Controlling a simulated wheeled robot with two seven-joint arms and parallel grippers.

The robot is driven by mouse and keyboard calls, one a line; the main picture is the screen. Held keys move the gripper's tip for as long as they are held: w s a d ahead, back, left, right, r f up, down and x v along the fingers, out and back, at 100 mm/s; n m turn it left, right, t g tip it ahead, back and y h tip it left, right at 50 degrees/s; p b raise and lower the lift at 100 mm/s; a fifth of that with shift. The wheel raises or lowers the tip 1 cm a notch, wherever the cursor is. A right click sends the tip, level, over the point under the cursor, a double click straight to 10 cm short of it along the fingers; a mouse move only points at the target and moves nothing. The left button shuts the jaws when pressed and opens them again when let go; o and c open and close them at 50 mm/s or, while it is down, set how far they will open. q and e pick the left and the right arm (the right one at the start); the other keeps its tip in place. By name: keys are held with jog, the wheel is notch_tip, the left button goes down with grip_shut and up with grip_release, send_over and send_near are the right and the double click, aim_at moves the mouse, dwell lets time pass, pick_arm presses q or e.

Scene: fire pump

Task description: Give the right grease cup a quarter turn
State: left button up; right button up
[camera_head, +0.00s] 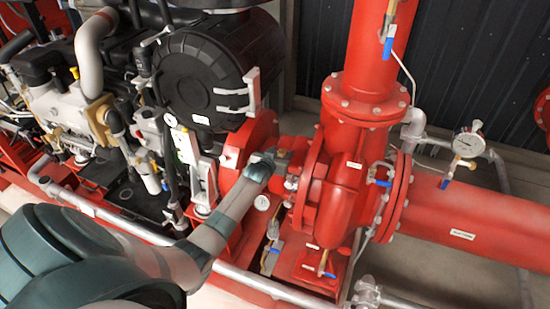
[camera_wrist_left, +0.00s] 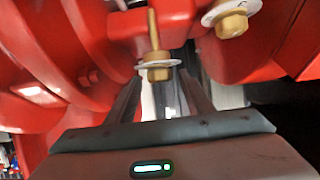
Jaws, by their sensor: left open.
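In the left wrist view, a brass fitting (camera_wrist_left: 155,72) with a hex base, a thin stem and a pale round tag stands between the fingertips of my left gripper (camera_wrist_left: 162,80). The fingers are apart, one each side of it, with no clear contact. A second brass hex fitting (camera_wrist_left: 231,25) with a white tag sits at the upper right on the red housing. I cannot tell which is the right grease cup. In the head view my left gripper (camera_head: 263,166) is beside the red pump (camera_head: 342,195); its fingertips are hard to make out. My right gripper is not in view.
The red suction pipe (camera_head: 485,220) and a pressure gauge (camera_head: 468,143) are on the right. The black round tank (camera_head: 200,75) and the engine (camera_head: 70,105) are on the left. A grey rail (camera_head: 130,228) runs along the front.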

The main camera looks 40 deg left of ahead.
pick_arm(q)
jog(key=shift+s, duration=0.15)
jog(key=shift+v, duration=0.9)
jog(key=b+v, duration=0.4)
jog(key=v, duration=1.1)
jog(key=shift+d+r, duration=0.1)
jog(key=shift+d, duration=0.05)
